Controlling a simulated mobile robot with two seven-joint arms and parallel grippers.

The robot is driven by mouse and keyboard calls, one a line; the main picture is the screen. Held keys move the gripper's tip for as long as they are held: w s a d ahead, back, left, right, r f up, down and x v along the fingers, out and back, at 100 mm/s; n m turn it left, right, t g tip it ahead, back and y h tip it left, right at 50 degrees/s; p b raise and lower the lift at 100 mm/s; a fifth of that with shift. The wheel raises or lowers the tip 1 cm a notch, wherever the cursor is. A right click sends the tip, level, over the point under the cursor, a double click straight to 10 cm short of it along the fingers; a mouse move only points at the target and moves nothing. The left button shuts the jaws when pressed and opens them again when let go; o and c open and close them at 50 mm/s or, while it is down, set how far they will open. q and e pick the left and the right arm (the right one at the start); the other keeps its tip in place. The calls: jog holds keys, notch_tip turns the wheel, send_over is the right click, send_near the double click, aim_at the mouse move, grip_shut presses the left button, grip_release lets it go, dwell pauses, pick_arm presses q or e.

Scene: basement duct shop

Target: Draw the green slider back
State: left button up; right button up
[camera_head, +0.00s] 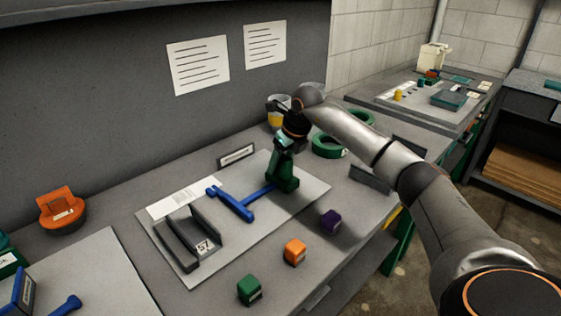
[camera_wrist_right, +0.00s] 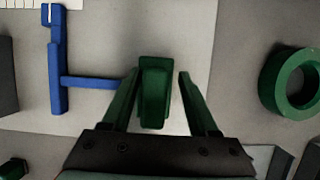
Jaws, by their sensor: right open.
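The green slider (camera_head: 284,184) stands on the grey board (camera_head: 309,190), at the right end of a blue T-shaped piece (camera_head: 236,204). In the right wrist view the green slider (camera_wrist_right: 155,92) sits between the two fingers of my right gripper (camera_wrist_right: 159,75). The fingers are open, with a clear gap on the right side and a narrower one on the left. The blue piece (camera_wrist_right: 58,75) shows left of them, its rod running toward the slider. In the head view my right gripper (camera_head: 282,155) is directly above the slider, partly hiding its top. My left gripper is not in view.
Purple (camera_head: 331,221), orange (camera_head: 294,252) and green (camera_head: 249,290) cubes lie along the bench front. A dark channel (camera_head: 190,240) marked 57 is on the board's left.

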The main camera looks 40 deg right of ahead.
jog(key=v, duration=1.2)
jog(key=shift+r+p, duration=0.3)
jog(key=shift+p, duration=0.05)
